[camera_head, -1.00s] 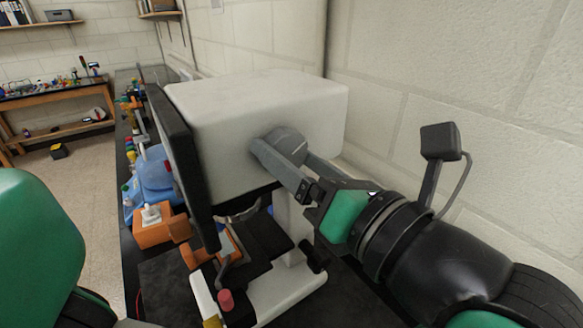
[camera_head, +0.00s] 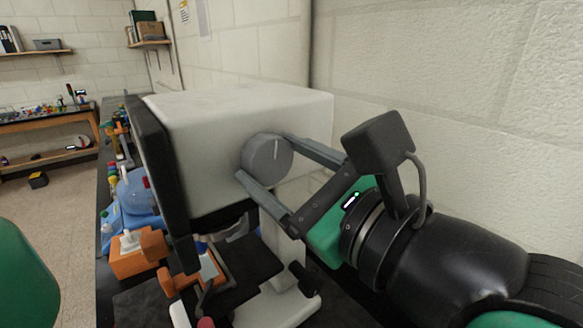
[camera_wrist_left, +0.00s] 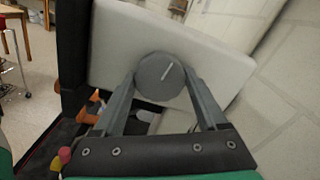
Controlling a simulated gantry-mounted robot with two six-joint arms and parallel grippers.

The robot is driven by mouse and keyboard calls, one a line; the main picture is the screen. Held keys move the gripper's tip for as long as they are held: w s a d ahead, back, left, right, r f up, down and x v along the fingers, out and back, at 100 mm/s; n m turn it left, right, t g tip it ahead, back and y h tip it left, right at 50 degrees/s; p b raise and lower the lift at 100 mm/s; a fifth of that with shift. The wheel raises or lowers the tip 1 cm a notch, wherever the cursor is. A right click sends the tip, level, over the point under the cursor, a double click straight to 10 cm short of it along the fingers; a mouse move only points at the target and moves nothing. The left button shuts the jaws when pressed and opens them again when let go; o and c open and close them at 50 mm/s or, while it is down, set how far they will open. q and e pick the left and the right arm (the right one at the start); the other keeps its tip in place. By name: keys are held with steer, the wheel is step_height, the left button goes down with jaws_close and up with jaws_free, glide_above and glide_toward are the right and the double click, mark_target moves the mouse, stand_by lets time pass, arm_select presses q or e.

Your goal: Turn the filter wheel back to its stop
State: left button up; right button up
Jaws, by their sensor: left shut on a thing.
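The filter wheel (camera_head: 268,160) is a grey round knob with a pale line on its face, on the side of a white box-shaped instrument (camera_head: 240,110). In the head view the line points nearly straight up, leaning slightly right. My left gripper (camera_head: 264,156) has one finger on the wheel's lower left and one on its upper right, shut on its rim. In the left wrist view the wheel (camera_wrist_left: 160,77) sits between both fingertips, its line pointing to the upper right. My right gripper is not in view.
A dark panel (camera_head: 163,170) covers the instrument's left end. An orange block (camera_head: 132,258) and blue items (camera_head: 135,200) stand on the bench to its left. A block wall (camera_head: 430,90) rises close behind and to the right.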

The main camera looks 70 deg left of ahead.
arm_select(q)
steer(key=shift+n, duration=0.8)
steer(key=shift+r, duration=0.1)
steer(key=o, duration=1.3)
steer(key=shift+d, duration=0.1)
steer(key=p+v, duration=0.1)
steer(key=v, duration=1)
steer(key=shift+d+p, duration=0.25)
steer(key=shift+p, duration=0.1)
